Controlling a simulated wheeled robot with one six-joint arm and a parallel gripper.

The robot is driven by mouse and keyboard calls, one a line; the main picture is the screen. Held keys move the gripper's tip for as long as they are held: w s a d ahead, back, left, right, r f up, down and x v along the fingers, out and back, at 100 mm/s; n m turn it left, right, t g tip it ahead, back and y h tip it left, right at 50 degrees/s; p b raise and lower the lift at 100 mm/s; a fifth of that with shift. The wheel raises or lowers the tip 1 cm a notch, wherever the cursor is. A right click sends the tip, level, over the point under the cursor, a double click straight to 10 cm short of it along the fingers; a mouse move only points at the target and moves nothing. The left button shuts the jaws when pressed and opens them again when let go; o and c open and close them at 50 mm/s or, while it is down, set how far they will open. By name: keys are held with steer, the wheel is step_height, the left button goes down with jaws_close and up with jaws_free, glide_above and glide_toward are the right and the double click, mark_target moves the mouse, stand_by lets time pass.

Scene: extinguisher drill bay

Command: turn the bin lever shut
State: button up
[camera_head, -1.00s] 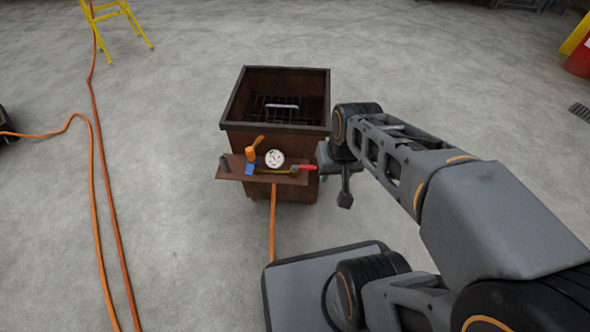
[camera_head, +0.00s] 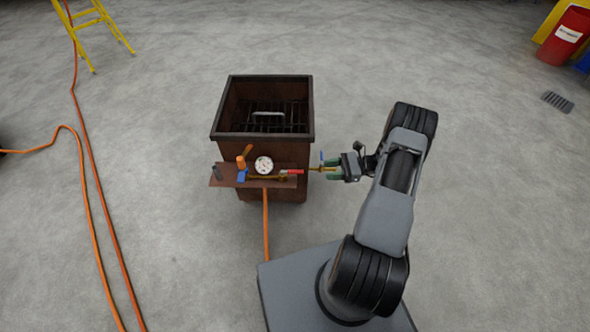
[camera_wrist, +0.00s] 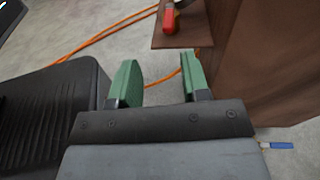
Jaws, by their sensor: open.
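The brown metal bin (camera_head: 228,147) stands mid-floor with a shelf (camera_head: 216,181) on its near side. A red-handled lever (camera_head: 292,171) lies sideways at the shelf's right end; its red grip also shows at the top of the wrist view (camera_wrist: 169,18). A brass pipe (camera_head: 316,170) with a small blue handle (camera_head: 321,158) sticks out right of the bin; a blue tip shows at lower right in the wrist view (camera_wrist: 280,145). My gripper (camera_head: 332,169) is open and empty, right of the bin, its green fingers pointing left. I cannot tell whether they touch the pipe.
A round white gauge (camera_head: 264,165) and an orange-and-blue fitting (camera_head: 241,163) sit on the shelf. An orange hose (camera_head: 266,225) runs from the bin toward me. Another orange hose (camera_head: 92,210) lies at left. A yellow ladder (camera_head: 95,30) and red drum (camera_head: 566,35) stand far off.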

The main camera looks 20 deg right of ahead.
mark_target(296, 171)
steer(key=w+a, duration=0.1)
steer(key=a, duration=0.3)
steer(key=w+a+f+m+t+b, duration=0.1)
steer(key=a, duration=0.3)
steer(key=w+a+f+t+b, duration=0.1)
steer(key=w+a, duration=0.1)
steer(key=a, duration=0.2)
steer(key=shift+f+m+y, duration=0.1)
steer(key=shift+m+y, duration=0.2)
steer(key=shift+m, duration=0.1)
jaws_close()
